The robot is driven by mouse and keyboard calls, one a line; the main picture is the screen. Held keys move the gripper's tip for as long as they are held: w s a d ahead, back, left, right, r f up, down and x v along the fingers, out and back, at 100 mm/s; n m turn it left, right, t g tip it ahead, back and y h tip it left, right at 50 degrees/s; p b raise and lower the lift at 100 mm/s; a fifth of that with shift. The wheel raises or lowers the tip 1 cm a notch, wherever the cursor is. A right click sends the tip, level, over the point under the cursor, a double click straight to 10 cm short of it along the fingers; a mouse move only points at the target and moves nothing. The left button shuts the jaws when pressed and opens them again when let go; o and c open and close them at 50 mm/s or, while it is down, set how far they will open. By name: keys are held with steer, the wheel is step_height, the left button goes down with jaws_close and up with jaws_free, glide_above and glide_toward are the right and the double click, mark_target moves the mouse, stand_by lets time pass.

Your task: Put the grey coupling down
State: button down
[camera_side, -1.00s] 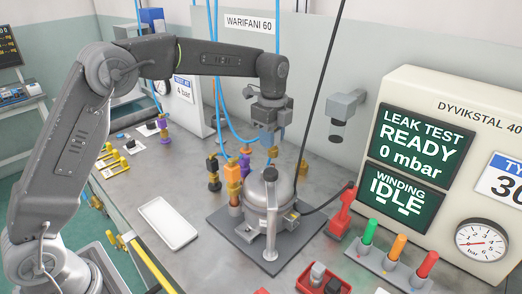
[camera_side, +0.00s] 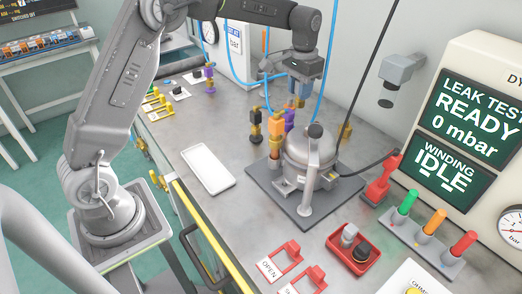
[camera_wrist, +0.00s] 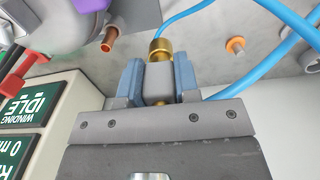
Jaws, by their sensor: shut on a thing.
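My gripper (camera_side: 299,88) hangs above the bench, behind and a little left of the steel compressor (camera_side: 312,160) in the side view. In the wrist view its blue-grey jaws (camera_wrist: 158,82) are shut on the grey coupling (camera_wrist: 158,75). The coupling has a brass end (camera_wrist: 160,48), and a blue hose runs from it. The coupling is too small to make out in the side view. A copper stub (camera_wrist: 110,38) by the compressor shows left of the jaws in the wrist view, apart from the coupling.
Coloured couplings on posts (camera_side: 275,130) stand close left of the compressor. A white tray (camera_side: 208,168) lies empty on the bench. A red bin (camera_side: 354,250) with parts, a red tool (camera_side: 382,178) and coloured pegs (camera_side: 432,222) stand to the right. Blue hoses hang near my gripper.

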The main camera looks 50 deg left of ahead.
steer(key=s+a, duration=0.6)
steer(key=a, duration=0.5)
steer(key=s+a+f, duration=0.1)
steer(key=s+a, duration=0.5)
steer(key=s, duration=0.5)
steer(key=s+a+f, duration=0.1)
steer(key=s+a, duration=0.5)
steer(key=s, duration=0.5)
steer(key=w+d+f, duration=0.2)
steer(key=w, duration=0.1)
steer(key=w+d+f, duration=0.2)
steer(key=w, duration=0.1)
steer(key=w+d+f, duration=0.2)
steer(key=w+f, duration=0.1)
steer(key=shift+w, duration=0.25)
steer(key=shift+f, duration=2.05)
steer(key=shift+f, duration=0.15)
steer(key=c, duration=0.8)
jaws_free()
steer(key=shift+c, duration=0.2)
